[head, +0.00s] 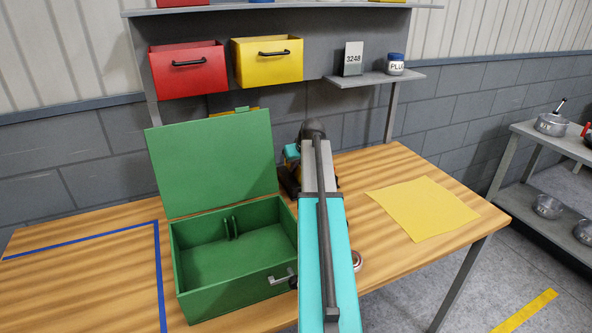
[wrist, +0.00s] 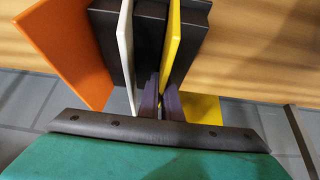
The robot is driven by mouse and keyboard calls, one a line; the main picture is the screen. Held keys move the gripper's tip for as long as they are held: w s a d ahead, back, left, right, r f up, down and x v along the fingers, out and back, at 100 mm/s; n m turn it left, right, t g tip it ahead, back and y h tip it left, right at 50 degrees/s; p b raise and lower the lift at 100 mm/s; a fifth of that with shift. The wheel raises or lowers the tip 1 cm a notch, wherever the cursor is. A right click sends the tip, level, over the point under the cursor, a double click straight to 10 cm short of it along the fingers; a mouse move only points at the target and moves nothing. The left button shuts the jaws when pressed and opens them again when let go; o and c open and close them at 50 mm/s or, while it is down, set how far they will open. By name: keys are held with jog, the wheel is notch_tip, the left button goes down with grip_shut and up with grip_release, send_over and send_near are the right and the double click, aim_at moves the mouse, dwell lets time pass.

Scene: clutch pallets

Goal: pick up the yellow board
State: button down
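The yellow board (wrist: 174,40) is a thin upright panel in the wrist view. Its near lower edge runs in between the two dark fingers of my gripper (wrist: 162,100). The fingers are close together, with a gap about as narrow as the board, and look shut on it. A white board (wrist: 126,45) and an orange board (wrist: 70,45) stand to its left, apart from it. In the head view my arm hides my gripper and most of the boards' place.
An open green box (head: 235,255) stands left of my arm. A flat yellow sheet (head: 422,207) lies on the wooden table (head: 380,270) to the right. Dark blocks (wrist: 150,40) stand among the boards. A shelf with red (head: 188,70) and yellow (head: 267,65) drawers is behind.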

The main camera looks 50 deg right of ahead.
notch_tip(320, 180, up, 10)
jog(key=p, duration=0.5)
dwell(1.5)
